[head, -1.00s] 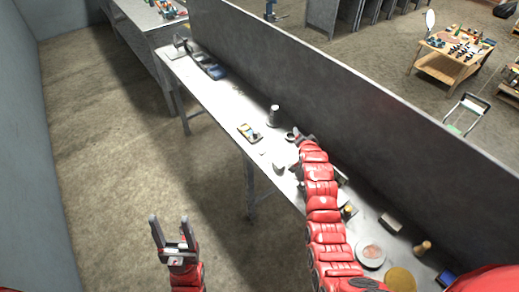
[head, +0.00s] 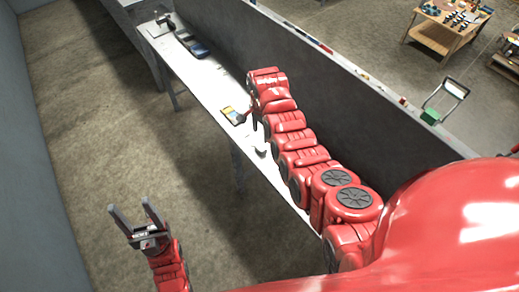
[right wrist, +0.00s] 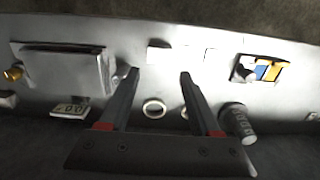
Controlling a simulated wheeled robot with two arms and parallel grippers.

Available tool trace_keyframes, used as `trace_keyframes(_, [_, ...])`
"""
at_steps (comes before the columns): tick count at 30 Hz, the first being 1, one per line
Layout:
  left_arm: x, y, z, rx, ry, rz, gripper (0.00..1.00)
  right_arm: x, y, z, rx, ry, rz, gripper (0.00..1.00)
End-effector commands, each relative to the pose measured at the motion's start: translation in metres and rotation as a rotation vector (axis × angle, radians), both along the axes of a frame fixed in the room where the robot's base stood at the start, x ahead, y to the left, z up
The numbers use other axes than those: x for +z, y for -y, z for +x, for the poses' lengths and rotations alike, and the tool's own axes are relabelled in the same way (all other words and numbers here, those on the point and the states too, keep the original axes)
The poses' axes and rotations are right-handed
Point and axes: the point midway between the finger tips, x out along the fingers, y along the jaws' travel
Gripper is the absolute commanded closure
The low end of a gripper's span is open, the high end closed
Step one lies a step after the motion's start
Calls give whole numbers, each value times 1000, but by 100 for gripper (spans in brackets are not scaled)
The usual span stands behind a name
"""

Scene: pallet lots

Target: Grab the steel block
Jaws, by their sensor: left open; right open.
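My right gripper (right wrist: 157,74) is open over the bench in the right wrist view, with nothing between its fingertips. In the head view my right arm hides much of the bench. A flat grey block-like piece (right wrist: 62,68) lies left of the fingers in the right wrist view, near the left fingertip. I cannot tell for sure whether it is the steel block. My left gripper (head: 130,205) is open and empty, out over the floor away from the bench.
On the bench (head: 205,85) are a tray with yellow and blue pieces (right wrist: 262,70), a pale ring (right wrist: 153,108), a dark ridged cylinder (right wrist: 237,122) and a small marked box (right wrist: 70,108). A grey partition (head: 330,95) runs along the bench's far side. Floor (head: 85,120) at left is clear.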

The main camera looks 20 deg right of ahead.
Motion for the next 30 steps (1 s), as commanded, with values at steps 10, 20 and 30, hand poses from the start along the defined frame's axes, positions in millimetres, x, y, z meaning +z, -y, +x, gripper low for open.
trace_keyframes(10, [-21, 0, 0, 0, 0, 0, 38, -50, 0, 0, 1, -1, 0, 36])
trace_keyframes(20, [-45, 0, 0, 0, 0, 0, 38, -93, 0, -2, 1, 1, -1, 36])
trace_keyframes(30, [-50, 0, 0, 0, 0, 0, 38, -100, -1, -1, 1, 5, 0, 40])
